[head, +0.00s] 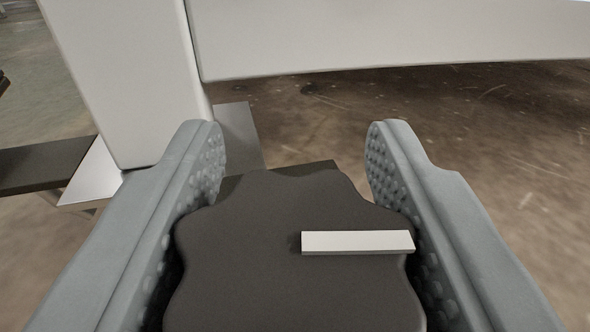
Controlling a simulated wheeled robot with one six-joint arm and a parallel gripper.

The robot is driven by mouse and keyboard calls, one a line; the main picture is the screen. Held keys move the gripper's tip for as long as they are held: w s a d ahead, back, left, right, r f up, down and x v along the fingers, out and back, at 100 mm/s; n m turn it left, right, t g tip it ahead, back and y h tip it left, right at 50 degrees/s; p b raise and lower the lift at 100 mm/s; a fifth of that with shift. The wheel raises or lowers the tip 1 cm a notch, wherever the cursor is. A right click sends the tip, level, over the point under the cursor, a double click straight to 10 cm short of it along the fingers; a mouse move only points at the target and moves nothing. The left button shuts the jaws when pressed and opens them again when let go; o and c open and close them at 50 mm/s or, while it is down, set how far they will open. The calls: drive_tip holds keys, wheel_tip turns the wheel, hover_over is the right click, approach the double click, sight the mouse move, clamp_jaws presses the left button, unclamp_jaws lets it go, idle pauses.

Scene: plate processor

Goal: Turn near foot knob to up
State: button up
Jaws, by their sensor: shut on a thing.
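The foot knob (255,265) is a dark, lobed knob low in the middle of the head view. A raised white bar (355,241) on its top runs from near its centre to the right. My gripper (294,150) has its two grey, dimpled fingers on the left and right sides of the knob, shut on it. The fingertips reach past the knob's far edge. The knob's lower part runs out of the bottom of the view.
A pale upright post (130,75) stands behind the left finger, and a pale horizontal beam (400,38) crosses the top. A grey plate (238,135) lies behind the knob. A dark flat piece (45,165) is at the far left. Bare brown floor (510,130) shows at right.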

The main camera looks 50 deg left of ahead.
drive_tip(key=n+g+y, duration=0.1)
drive_tip(key=n+g, duration=0.1)
drive_tip(key=g, duration=0.1)
drive_tip(key=n+g+y, duration=0.2)
drive_tip(key=g, duration=0.1)
drive_tip(key=shift+s+a, duration=0.1)
drive_tip(key=shift+s, duration=0.1)
drive_tip(key=n+g, duration=0.4)
drive_tip(key=g, duration=0.1)
drive_tip(key=s+n+g, duration=0.1)
drive_tip(key=g, duration=0.2)
drive_tip(key=shift+n, duration=0.4)
drive_tip(key=n+g+h, duration=0.1)
drive_tip(key=g, duration=0.1)
drive_tip(key=n+g+h, duration=0.1)
drive_tip(key=n+g, duration=0.1)
drive_tip(key=g, duration=0.1)
drive_tip(key=n+g+h, duration=0.1)
drive_tip(key=n+g, duration=0.1)
drive_tip(key=g, duration=0.1)
drive_tip(key=shift+s, duration=0.35)
drive_tip(key=shift+s+d+n+g+h, duration=0.15)
drive_tip(key=shift+d+n+g+h, duration=0.05)
drive_tip(key=shift+n+g+h, duration=1.1)
drive_tip(key=shift+s+d+n+g+h, duration=0.15)
drive_tip(key=shift+n+g+h, duration=1)
drive_tip(key=shift+h, duration=0.25)
drive_tip(key=o, duration=1)
drive_tip(key=shift+c, duration=0.2)
